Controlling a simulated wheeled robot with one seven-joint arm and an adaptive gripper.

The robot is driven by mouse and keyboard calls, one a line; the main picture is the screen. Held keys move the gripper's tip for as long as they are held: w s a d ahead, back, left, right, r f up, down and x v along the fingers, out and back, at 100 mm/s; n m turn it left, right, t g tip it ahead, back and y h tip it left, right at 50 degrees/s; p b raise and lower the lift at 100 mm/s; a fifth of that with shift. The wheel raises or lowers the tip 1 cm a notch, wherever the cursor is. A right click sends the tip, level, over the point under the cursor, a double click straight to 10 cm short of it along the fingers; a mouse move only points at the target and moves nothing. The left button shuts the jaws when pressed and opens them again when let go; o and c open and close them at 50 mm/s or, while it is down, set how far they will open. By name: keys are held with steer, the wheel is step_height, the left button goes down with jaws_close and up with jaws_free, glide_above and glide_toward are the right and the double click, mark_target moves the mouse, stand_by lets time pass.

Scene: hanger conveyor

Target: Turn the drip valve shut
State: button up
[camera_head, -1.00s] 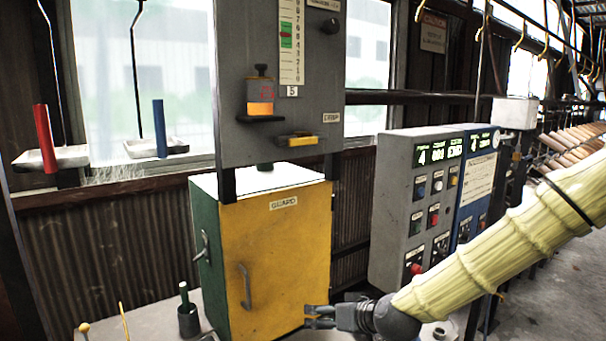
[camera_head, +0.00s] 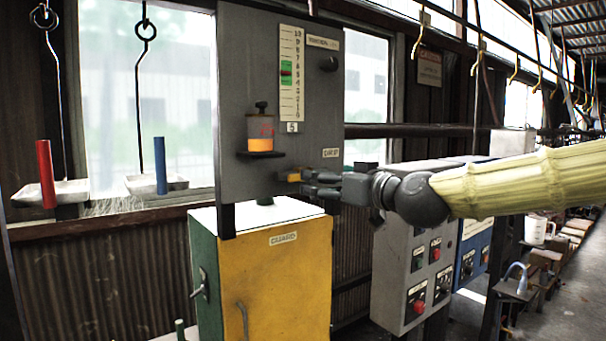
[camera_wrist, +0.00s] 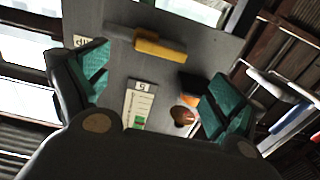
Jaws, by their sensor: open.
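The drip valve is a yellow lever handle (camera_head: 293,177) low on the grey panel (camera_head: 290,90), below the "DRIP" label (camera_head: 331,153). In the wrist view the yellow handle (camera_wrist: 160,47) lies crosswise beyond the gap between the fingers. My gripper (camera_head: 315,183) comes in from the right, close to the handle in the head view, and covers its right part. In the wrist view my gripper (camera_wrist: 150,85) is open, with green-padded fingers spread and nothing between them. I cannot tell whether a fingertip touches the handle.
An orange-filled cup (camera_head: 261,140) sits on a small shelf left of the handle. A scale (camera_head: 291,70) is above. A yellow guard cabinet (camera_head: 280,280) stands below, and a control box (camera_head: 405,270) to the right. Hanging trays (camera_head: 155,184) are at left.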

steer(key=shift+p+x, duration=1.4)
steer(key=shift+x, duration=3.05)
steer(key=c, duration=1.5)
